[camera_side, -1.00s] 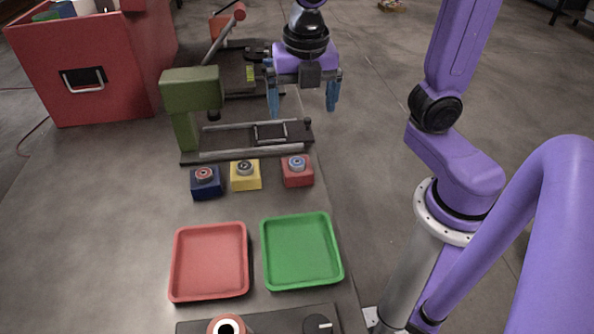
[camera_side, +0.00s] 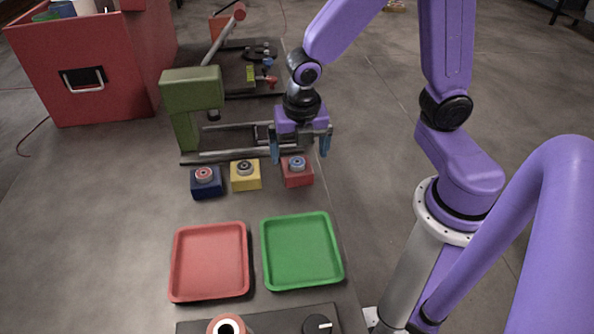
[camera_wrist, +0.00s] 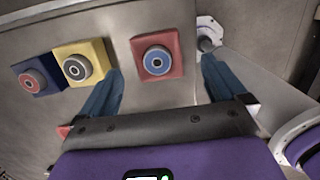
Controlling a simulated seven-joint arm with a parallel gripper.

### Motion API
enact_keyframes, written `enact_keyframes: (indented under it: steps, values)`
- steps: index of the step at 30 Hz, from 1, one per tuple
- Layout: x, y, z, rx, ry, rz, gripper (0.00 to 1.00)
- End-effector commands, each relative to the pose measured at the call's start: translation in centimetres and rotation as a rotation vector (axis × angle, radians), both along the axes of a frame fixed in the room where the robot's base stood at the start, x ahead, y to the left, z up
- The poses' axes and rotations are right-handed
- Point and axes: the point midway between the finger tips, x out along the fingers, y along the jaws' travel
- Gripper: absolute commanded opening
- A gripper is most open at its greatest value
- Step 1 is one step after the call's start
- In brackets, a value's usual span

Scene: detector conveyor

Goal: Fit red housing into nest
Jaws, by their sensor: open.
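The red housing (camera_side: 298,180), a square red block with a round grey and blue part on top, stands on the table at the right end of a row of blocks. It also shows in the wrist view (camera_wrist: 174,70). My gripper (camera_side: 299,156) is open and empty, just above and slightly behind the red housing. In the wrist view my gripper (camera_wrist: 160,72) has its blue fingers apart, one toward each side of the housing. A dark carriage on the rails (camera_side: 262,132), probably the nest, is partly hidden behind my gripper.
A yellow housing (camera_side: 245,184) and a blue housing (camera_side: 206,190) stand left of the red one. A green post (camera_side: 190,90) overhangs the rails. A red tray (camera_side: 210,294) and a green tray (camera_side: 301,282) lie in front, both empty.

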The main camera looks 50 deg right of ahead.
Motion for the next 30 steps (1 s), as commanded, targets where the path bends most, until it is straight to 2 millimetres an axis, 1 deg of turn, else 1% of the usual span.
enact_keyframes:
  steps: [1, 3, 9, 13, 20, 21, 23, 24, 27, 30]
  values:
    - [0.1, -0.1, -0.7, -0.004, 0.003, -0.001, 0.98]
    - [0.2, 0.1, -1.5, -0.003, 0.003, -0.001, 0.98]
    - [0.5, -0.1, -3.4, -0.001, 0.001, -0.001, 0.98]
    - [0.6, -0.1, -3.9, 0.001, -0.001, -0.002, 0.98]
    - [0.6, 0.0, -3.9, 0.001, -0.001, -0.002, 0.98]
    - [0.6, 0.0, -3.9, 0.001, -0.001, -0.001, 0.85]
    - [0.6, -0.1, -3.9, 0.001, -0.001, -0.001, 0.65]
    - [0.6, -0.1, -3.9, 0.001, -0.001, -0.001, 0.52]
    - [0.6, -0.1, -3.9, 0.001, -0.001, -0.001, 0.22]
    - [0.6, 0.0, -3.9, 0.002, -0.002, -0.001, 0.22]
